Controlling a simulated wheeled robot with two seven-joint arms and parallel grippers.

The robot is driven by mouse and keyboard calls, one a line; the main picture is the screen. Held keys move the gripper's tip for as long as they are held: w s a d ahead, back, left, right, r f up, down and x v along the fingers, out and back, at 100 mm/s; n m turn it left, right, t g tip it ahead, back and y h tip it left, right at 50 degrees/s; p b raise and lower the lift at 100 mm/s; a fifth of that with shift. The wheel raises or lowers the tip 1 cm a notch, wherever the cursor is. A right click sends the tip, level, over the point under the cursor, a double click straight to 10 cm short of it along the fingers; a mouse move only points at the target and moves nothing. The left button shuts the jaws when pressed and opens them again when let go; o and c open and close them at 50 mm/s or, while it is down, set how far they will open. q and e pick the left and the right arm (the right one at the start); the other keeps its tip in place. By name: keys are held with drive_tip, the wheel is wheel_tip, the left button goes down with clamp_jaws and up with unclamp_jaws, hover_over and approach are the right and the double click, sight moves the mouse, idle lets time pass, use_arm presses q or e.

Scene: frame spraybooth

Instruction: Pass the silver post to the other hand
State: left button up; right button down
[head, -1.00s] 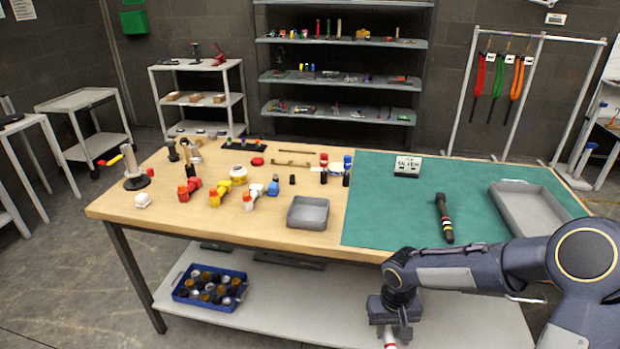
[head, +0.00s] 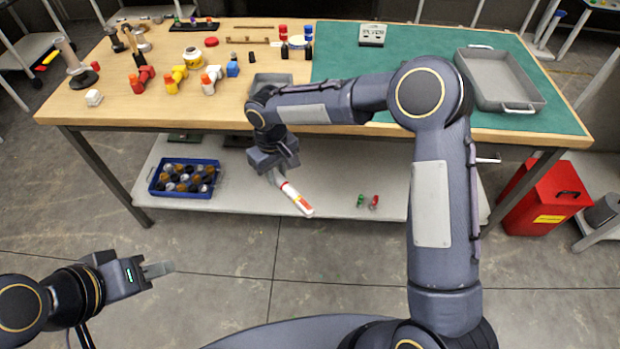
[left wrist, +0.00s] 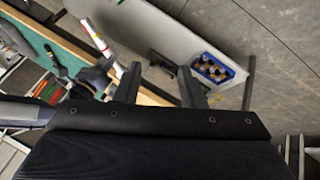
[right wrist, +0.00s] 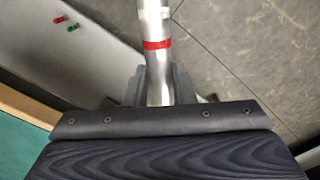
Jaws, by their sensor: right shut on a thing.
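The silver post (head: 294,199) shows in the head view as a slim rod with white, red and orange markings. My right gripper (head: 275,174) is shut on it, in front of the table, and the post slants down to the right. In the right wrist view the silver post (right wrist: 155,30) has a red band and lies between the fingers (right wrist: 159,85). The left wrist view also shows the post (left wrist: 96,38). My left gripper (head: 160,269) is at the lower left of the head view, empty and apart from the post. Its fingers (left wrist: 158,82) stand apart.
The wooden table (head: 140,108) with a green mat (head: 345,60) stands ahead, holding several small fittings and a grey tray (head: 500,78). A blue crate (head: 185,178) sits on the lower shelf (head: 330,180). A red bin (head: 540,200) stands at right. The floor between my grippers looks clear.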

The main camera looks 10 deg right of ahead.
use_arm(q)
drive_tip(key=shift+o, duration=1.4)
drive_tip(key=shift+w, duration=0.1)
drive_tip(key=n+t+y, duration=0.2)
drive_tip(key=n+y, duration=0.4)
drive_tip(key=y, duration=0.3)
approach(281, 182)
wheel_tip(281, 182, up, 3)
drive_tip(key=a, duration=0.3)
drive_tip(key=x, duration=1.1)
drive_tip(key=shift+d+f, duration=0.15)
drive_tip(key=shift+f, duration=0.45)
use_arm(e)
drive_tip(key=w+a+r+n, duration=0.1)
drive_tip(key=w+a, duration=0.1)
drive_tip(key=a, duration=0.3)
drive_tip(key=shift+a+r+n, duration=0.15)
drive_tip(key=shift+a+n, duration=0.2)
drive_tip(key=shift+n, duration=0.05)
